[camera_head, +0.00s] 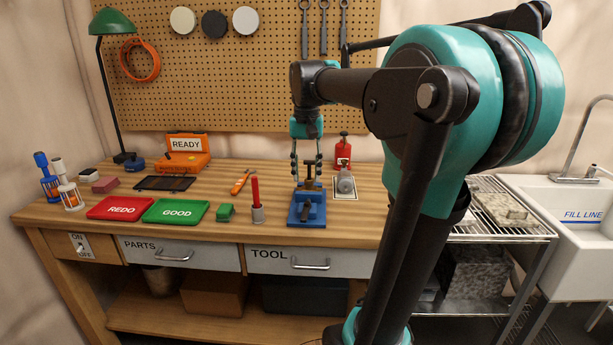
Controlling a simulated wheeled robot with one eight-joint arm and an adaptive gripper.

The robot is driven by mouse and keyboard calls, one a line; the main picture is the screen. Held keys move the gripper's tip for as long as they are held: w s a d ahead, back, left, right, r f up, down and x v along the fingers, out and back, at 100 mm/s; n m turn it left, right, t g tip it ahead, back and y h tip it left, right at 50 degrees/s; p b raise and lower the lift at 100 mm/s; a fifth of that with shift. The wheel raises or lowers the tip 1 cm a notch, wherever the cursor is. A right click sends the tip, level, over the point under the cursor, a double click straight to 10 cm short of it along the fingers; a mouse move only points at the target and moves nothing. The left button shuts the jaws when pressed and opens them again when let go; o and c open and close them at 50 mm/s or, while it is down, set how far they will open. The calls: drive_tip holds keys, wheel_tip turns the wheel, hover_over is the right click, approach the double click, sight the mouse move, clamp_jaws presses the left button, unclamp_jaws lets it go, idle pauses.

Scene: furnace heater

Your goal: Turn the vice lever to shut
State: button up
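The blue vice (308,211) stands near the front edge of the wooden workbench, in the middle of the camera_head view. A dark upright part (309,184) rises from its top; I cannot make out clearly which piece of it is the lever. My gripper (307,179) points straight down over the vice. Its two thin dark fingers are apart, one to the left and one to the right of the upright part. I see nothing held firmly between them. Whether a finger touches the vice I cannot tell.
Right of the vice are a grey device (345,184) on a pale plate and a red bottle (343,152). A pegboard (260,80) stands behind.

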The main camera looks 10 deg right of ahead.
sight(306, 212)
drive_tip(key=shift+w+a+n, duration=0.1)
drive_tip(key=shift+a+n, duration=0.1)
drive_tip(key=shift+n, duration=0.1)
drive_tip(key=c, duration=0.5)
drive_tip(key=a+n, duration=0.1)
drive_tip(key=n, duration=0.1)
drive_tip(key=w+a+n, duration=0.1)
drive_tip(key=n, duration=0.1)
drive_tip(key=a+f+n+h, duration=0.1)
drive_tip(key=n, duration=0.1)
drive_tip(key=shift+w+a+f+g, duration=0.1)
drive_tip(key=shift+w+a+g, duration=0.15)
drive_tip(key=shift+w+g, duration=0.05)
clamp_jaws()
drive_tip(key=w+a+f+n+h, duration=0.2)
drive_tip(key=a+n, duration=0.3)
drive_tip(key=n, duration=0.5)
drive_tip(key=x, duration=0.8)
drive_tip(key=shift+s+a+f, duration=0.25)
drive_tip(key=shift+s+f, duration=0.05)
drive_tip(key=shift+f, duration=0.05)
drive_tip(key=d, duration=0.2)
drive_tip(key=s+f, duration=0.1)
drive_tip(key=shift+s+d, duration=0.1)
drive_tip(key=shift+d, duration=0.3)
drive_tip(key=shift+s+d+r, duration=0.1)
drive_tip(key=shift+s+d, duration=0.1)
drive_tip(key=shift+d, duration=0.35)
drive_tip(key=shift+d, duration=0.1)
